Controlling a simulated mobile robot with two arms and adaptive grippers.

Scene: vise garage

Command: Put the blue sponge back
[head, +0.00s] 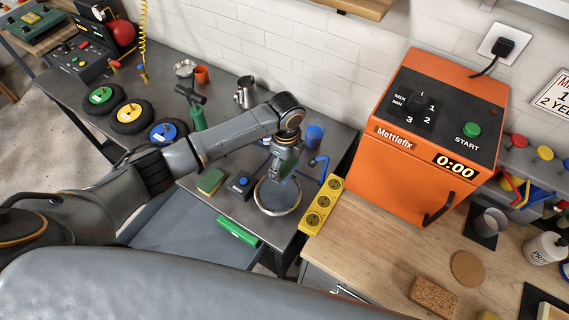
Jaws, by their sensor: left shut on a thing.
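My left gripper (285,168) is above the round metal-rimmed dish (279,209) on the grey bench. It is shut on a dark greenish thing between its fingers, too small and shaded to name. I cannot make out a blue sponge for certain. A green and yellow sponge (211,181) lies left of the dish. A blue cylinder (315,134) stands behind it at the right. My right gripper is not in view.
A green hammer-like tool (197,115) and metal jug (245,92) stand behind. An orange machine (395,165) stands on the wooden top.

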